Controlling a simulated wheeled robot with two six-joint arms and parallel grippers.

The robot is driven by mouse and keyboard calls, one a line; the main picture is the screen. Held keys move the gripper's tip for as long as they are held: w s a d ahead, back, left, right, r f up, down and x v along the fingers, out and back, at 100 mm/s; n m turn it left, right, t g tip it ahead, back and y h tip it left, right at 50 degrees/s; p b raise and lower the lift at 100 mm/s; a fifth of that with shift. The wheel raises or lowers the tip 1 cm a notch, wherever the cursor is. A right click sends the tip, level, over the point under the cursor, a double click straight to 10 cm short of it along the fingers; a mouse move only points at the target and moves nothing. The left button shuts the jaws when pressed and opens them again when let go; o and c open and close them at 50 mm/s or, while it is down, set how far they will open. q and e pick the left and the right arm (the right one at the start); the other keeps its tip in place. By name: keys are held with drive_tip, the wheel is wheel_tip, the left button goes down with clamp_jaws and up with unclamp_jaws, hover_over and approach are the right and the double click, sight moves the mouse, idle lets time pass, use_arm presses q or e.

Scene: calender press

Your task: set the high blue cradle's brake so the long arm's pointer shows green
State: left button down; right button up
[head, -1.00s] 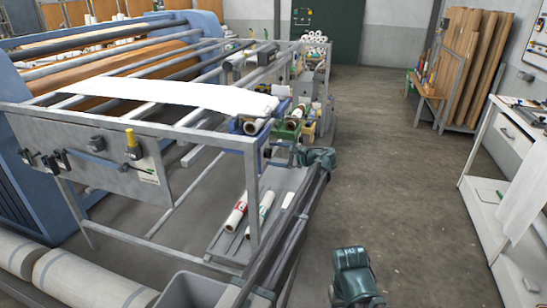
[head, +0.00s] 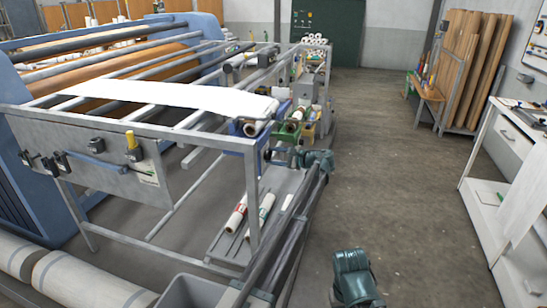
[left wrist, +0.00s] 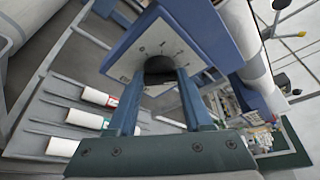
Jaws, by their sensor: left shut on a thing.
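The high blue cradle (head: 236,128) sits at the near right corner of the grey frame, under the end of a white sheet and its roll (head: 253,127). In the left wrist view its blue-edged pale dial face (left wrist: 132,60) carries small dark marks. My left gripper (left wrist: 158,75) is shut on the dark round brake knob (left wrist: 158,66) on that face, one finger on each side. In the head view the left gripper (head: 277,156) reaches leftward just below the cradle. The long arm's pointer and its colour cannot be made out.
A green cradle (head: 298,127) with a roll stands right beside the blue one. Several white rolls (left wrist: 85,119) lie on the lower shelf. The floor to the right is clear.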

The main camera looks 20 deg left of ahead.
use_arm(q)
drive_tip(key=shift+s+f+n+t+y+b, duration=0.15)
drive_tip(key=shift+n+t+y+b, duration=0.35)
drive_tip(key=shift+n+b, duration=1)
drive_tip(key=shift+f+n+t+y+b, duration=0.2)
drive_tip(key=shift+n+t+y+b, duration=0.3)
drive_tip(key=shift+n+b, duration=1)
drive_tip(key=shift+n, duration=0.3)
drive_tip(key=shift+c, duration=1.6)
unclamp_jaws()
drive_tip(key=shift+r, duration=0.1)
drive_tip(key=shift+d, duration=0.1)
